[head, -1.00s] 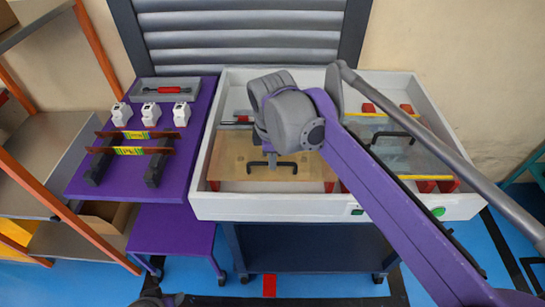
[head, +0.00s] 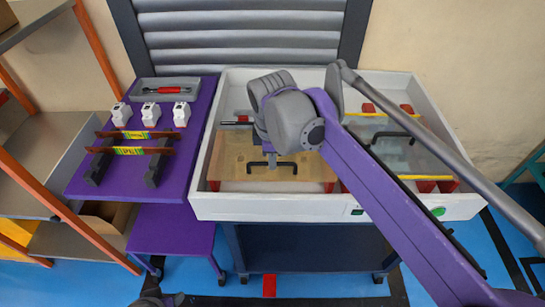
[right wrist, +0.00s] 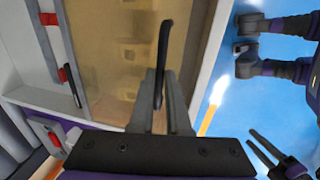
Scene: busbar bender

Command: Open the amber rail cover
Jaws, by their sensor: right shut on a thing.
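The amber rail cover (head: 240,180) is a flat translucent panel over the left part of the white box, lying closed. Its black handle (head: 272,164) stands near its front edge. My right gripper is over the handle in the head view, with its fingers largely hidden by my grey wrist. In the right wrist view the right gripper (right wrist: 162,100) is shut on the black handle (right wrist: 164,45), which passes between the fingers. My left gripper (right wrist: 268,148) shows at the lower right of the right wrist view, fingers apart and empty.
A clear cover (head: 425,155) with its own black handle is on the right of the white box (head: 280,208). A green button (head: 438,211) is on the box front. A purple table (head: 185,170) with white devices and bars stands at left. Shelves are at far left.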

